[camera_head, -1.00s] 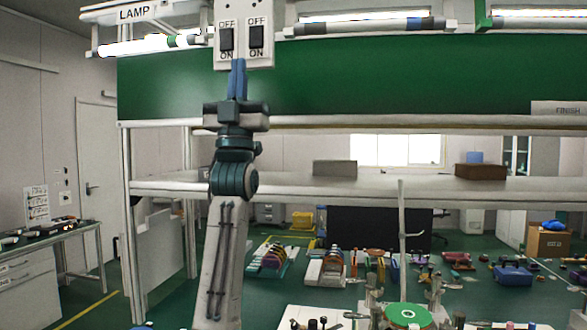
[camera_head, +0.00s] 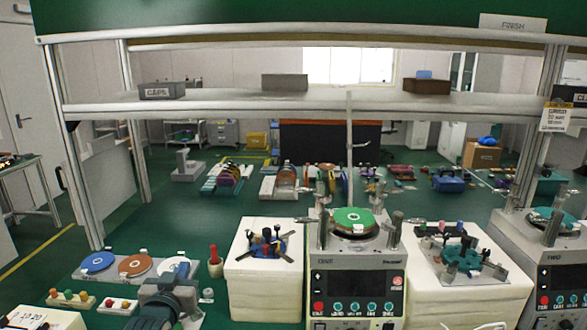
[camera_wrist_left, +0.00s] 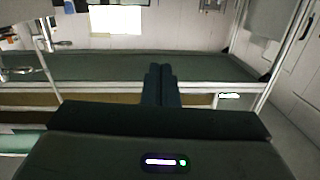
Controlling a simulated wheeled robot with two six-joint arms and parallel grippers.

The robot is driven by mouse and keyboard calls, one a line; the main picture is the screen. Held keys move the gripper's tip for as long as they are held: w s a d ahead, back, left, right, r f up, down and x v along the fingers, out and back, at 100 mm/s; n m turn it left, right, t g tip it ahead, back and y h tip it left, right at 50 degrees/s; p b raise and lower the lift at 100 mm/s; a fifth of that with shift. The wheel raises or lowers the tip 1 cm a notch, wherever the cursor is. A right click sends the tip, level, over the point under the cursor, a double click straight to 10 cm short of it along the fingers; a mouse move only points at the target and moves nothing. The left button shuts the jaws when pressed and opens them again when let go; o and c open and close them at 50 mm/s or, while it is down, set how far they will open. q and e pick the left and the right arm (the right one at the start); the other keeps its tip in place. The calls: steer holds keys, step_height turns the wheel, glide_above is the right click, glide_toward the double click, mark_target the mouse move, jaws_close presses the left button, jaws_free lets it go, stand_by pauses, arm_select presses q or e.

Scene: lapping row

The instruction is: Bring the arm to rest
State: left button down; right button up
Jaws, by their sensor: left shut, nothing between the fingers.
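My left arm shows low in the head view, with its dark wrist part (camera_head: 168,298) in front of the row of coloured discs. Beyond the fingertips lies a long dark green surface (camera_wrist_left: 110,66) with a pale edge. My right gripper is in neither view.
A lapping machine (camera_head: 357,280) with a green disc stands in the middle, between white blocks (camera_head: 264,285) bearing fixtures. A disc rack (camera_head: 207,268) lies behind my left wrist. A shelf (camera_head: 230,105) crosses above with small boxes.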

arm_select(q)
steer(key=s+a+f+g, duration=0.1)
steer(key=s+f+g, duration=0.6)
steer(key=s+f, duration=1.1)
steer(key=s+f+g, duration=0.3)
steer(key=s, duration=0.7)
steer(key=s+f+g, duration=0.3)
steer(key=s+f, duration=0.1)
steer(key=s, duration=0.6)
steer(key=a+f+g, duration=0.1)
steer(key=a+f, duration=0.1)
steer(key=f, duration=1.3)
steer(key=a+f+g, duration=0.1)
steer(key=a+f, duration=0.1)
steer(key=f, duration=1.3)
steer(key=s+f+g, duration=0.1)
steer(key=s+f, duration=1.8)
steer(key=shift+s+a, duration=0.15)
steer(key=shift+a, duration=0.25)
